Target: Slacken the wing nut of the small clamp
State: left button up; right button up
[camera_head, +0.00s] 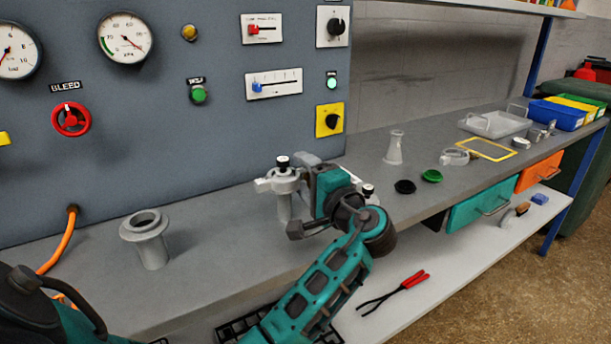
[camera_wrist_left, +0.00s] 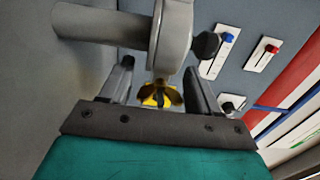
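The small clamp (camera_head: 281,182) sits around the top of a grey pipe fitting on the bench, at the centre of the head view. In the left wrist view, a grey round body (camera_wrist_left: 172,40) with a side pipe fills the top. My right gripper is not in view.
An open flanged pipe (camera_head: 148,238) stands on the bench to the left. The control panel (camera_head: 200,125) rises behind. Right of the gripper are a black cap (camera_head: 405,187), a green cap (camera_head: 432,176) and a glass flask (camera_head: 394,148). Red-handled pliers (camera_head: 396,292) lie on the lower shelf.

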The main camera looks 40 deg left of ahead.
pick_arm(q)
jog(key=c, duration=0.9)
jog(key=shift+f+n+b, duration=0.25)
jog(key=shift+n+b, duration=0.65)
jog(key=shift+r+n, duration=0.2)
jog(key=shift+n, duration=0.3)
jog(key=o, duration=1.1)
